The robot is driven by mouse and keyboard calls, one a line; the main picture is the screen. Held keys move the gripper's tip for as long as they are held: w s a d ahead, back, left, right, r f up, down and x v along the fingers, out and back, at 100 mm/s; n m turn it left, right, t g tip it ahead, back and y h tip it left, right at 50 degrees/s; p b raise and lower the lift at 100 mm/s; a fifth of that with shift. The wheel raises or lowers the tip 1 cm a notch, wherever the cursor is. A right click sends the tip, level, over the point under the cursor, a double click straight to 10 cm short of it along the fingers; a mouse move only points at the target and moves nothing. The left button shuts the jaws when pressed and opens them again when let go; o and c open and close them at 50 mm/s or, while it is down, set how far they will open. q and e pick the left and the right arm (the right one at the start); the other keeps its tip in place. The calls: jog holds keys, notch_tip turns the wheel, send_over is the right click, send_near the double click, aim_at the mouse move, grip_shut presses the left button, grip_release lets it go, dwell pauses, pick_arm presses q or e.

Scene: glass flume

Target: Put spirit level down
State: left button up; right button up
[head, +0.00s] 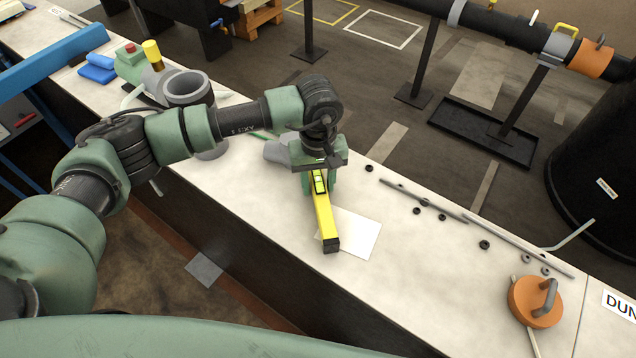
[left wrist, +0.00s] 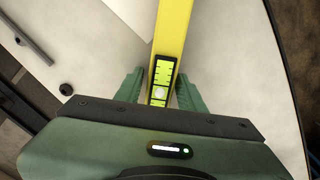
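The yellow spirit level (head: 324,217) has a dark end cap and a green vial. It lies lengthwise on the pale bench top, its near end over a white sheet (head: 359,234). I cannot tell if its whole underside touches the bench. My left gripper (head: 320,188) points down over its far part, one finger on each side. In the left wrist view the level (left wrist: 173,25) runs between the green fingers of the gripper (left wrist: 160,88), with a narrow gap showing beside it, so the gripper looks open around it. My right gripper is not in view.
A grey cylinder (head: 188,88) stands on the bench behind my left arm. Thin rods (head: 424,200) and several small dark rings (head: 484,244) lie to the right, along the far edge. An orange round piece with a handle (head: 535,302) is at the right. Bench right of the sheet is clear.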

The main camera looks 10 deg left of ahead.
pick_arm(q)
jog(key=c, duration=0.5)
grip_shut()
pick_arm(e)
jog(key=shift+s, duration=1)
pick_arm(q)
jog(key=shift+w+r, duration=0.1)
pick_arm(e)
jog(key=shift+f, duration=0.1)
